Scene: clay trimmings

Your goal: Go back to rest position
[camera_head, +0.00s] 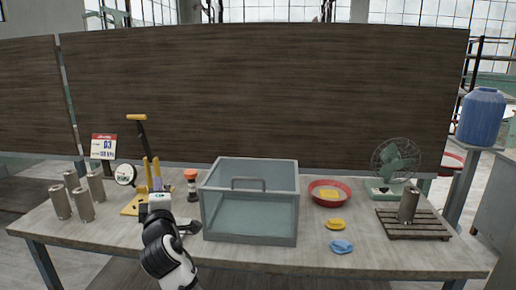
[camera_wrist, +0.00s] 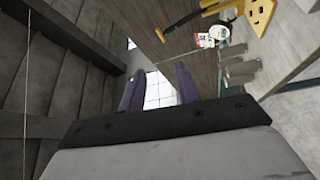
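My gripper (camera_wrist: 159,85) shows in the wrist view with two dark purple fingers apart. Nothing is between them; a bright window shows through the gap. In the head view my gripper (camera_head: 158,187) is at the left-centre of the table (camera_head: 355,258), pointing up and away. It overlaps a yellow stand (camera_head: 130,207) in the picture; I cannot tell how far apart they are. A clear box with a grey frame and handle (camera_head: 249,227) stands to its right.
Several metal cylinders (camera_head: 82,203) stand at the left, near a dial gauge (camera_head: 124,174). To the right are a red bowl (camera_head: 316,187), yellow (camera_head: 335,224) and blue (camera_head: 341,246) pieces, a green fan (camera_head: 393,160) and one cylinder (camera_head: 408,205) on a wooden rack (camera_head: 398,231).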

